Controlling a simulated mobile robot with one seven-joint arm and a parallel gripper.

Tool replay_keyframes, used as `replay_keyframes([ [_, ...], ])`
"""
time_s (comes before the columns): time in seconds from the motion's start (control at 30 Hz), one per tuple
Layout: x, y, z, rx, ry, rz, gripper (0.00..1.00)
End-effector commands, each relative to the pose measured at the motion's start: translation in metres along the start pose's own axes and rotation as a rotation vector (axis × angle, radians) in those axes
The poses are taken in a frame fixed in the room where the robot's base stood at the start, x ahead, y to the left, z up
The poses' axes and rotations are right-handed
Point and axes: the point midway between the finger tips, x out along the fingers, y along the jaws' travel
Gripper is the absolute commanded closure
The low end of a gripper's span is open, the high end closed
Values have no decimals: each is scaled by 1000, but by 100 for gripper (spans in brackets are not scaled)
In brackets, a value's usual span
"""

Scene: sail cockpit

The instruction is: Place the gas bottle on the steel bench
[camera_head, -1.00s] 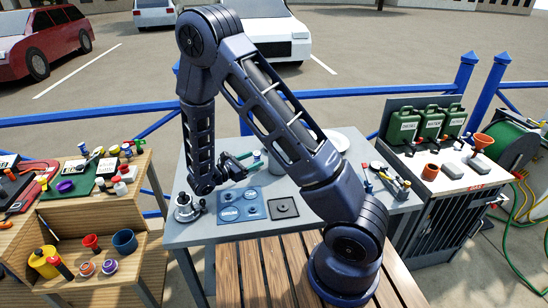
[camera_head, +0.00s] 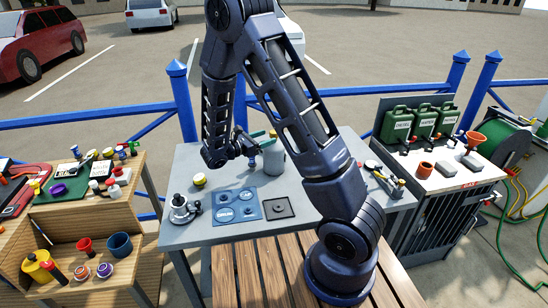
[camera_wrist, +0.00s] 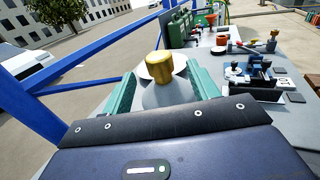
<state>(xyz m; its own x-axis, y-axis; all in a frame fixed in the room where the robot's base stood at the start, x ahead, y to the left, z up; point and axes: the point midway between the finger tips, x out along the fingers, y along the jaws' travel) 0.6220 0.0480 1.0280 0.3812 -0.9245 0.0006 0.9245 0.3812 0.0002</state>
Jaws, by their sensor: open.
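The gas bottle (camera_head: 274,163) is a pale grey, round-shouldered cylinder standing upright on the grey bench (camera_head: 190,160), toward its back. The grey bench looks like the steel bench. In the wrist view the bottle's rounded top (camera_wrist: 168,96) and brass-coloured valve (camera_wrist: 159,66) show between my fingers. My gripper (camera_wrist: 158,90) is open, with one teal finger on each side of the bottle's top. I cannot tell whether either finger touches it. The bottle's lower body is hidden in the wrist view, and my arm covers part of the bench in the head view.
A blue mat (camera_head: 237,210) and dark square plate (camera_head: 278,208) lie at the bench's front. A winch-like part (camera_head: 181,208) and yellow-topped item (camera_head: 199,181) are at left. A blue-capped item (camera_head: 252,162) stands beside the bottle. Blue railing (camera_head: 90,119) runs behind.

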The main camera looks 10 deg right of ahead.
Motion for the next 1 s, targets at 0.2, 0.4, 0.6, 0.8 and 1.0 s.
replay_keyframes([
  [0.2,16,0,0,0,1,1,41],
  [0.4,36,0,3,0,0,-2,41],
  [0.6,62,0,4,-1,0,-1,41],
  [0.8,66,0,4,0,1,1,41],
  [1.0,66,0,3,0,1,1,66],
])
